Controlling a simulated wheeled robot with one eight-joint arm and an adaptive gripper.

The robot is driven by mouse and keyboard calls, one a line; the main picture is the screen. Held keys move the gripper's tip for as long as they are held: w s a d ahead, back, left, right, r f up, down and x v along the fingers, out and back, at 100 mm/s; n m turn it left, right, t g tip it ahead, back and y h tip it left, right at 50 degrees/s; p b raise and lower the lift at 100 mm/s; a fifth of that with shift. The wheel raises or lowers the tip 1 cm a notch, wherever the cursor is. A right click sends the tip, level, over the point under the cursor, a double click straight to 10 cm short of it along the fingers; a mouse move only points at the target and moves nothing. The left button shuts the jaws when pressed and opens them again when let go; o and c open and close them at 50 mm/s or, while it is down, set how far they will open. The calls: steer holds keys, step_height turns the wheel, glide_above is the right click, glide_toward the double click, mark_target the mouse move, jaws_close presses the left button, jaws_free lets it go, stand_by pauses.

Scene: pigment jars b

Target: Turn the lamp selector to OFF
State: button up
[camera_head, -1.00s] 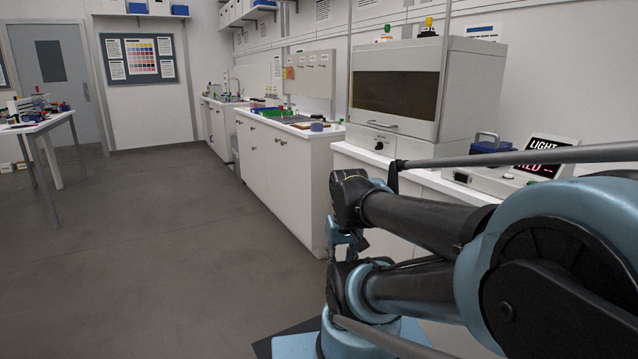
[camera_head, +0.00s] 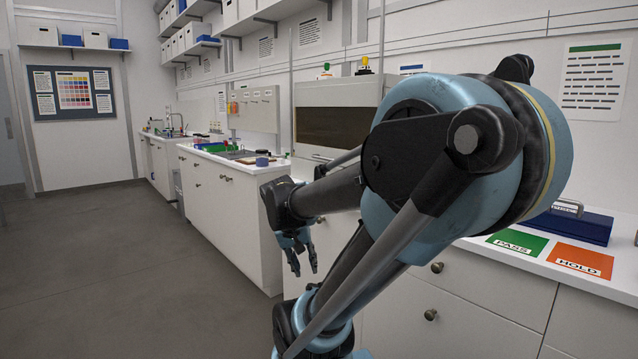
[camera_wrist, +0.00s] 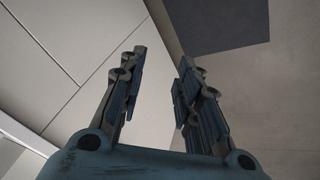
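The lamp selector cannot be made out now. The grey light cabinet (camera_head: 335,92) with its dark window (camera_head: 335,127) stands on the right-hand counter, and my arm covers its right side and most of its lower panel. My gripper (camera_head: 305,273) hangs low in front of the counter's cupboard fronts, pointing down, well below the cabinet. In the wrist view my gripper (camera_wrist: 162,55) has its two fingers apart, with nothing between them.
A green PASS card (camera_head: 517,243), an orange HOLD card (camera_head: 580,260) and a blue case (camera_head: 575,226) lie on the near counter at right. The floor at left is clear.

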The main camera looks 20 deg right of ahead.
steer(key=w+d+r+m+t+h, duration=0.1)
steer(key=w+d+r+m+h, duration=0.25)
steer(key=w, duration=0.65)
steer(key=w+d+r+m+h, duration=0.2)
steer(key=w+r+m+h, duration=0.15)
steer(key=w, duration=0.55)
steer(key=w+d+r+m+t+h, duration=0.1)
steer(key=w+d+r+m+h, duration=0.3)
steer(key=w, duration=0.6)
steer(key=w+a+r+m+t+h, duration=0.2)
steer(key=w+a+m, duration=0.15)
steer(key=w, duration=0.65)
steer(key=x, duration=1.6)
steer(key=shift+s+d+r, duration=0.1)
steer(key=shift+s+d, duration=0.05)
steer(key=shift+d, duration=0.05)
jaws_close()
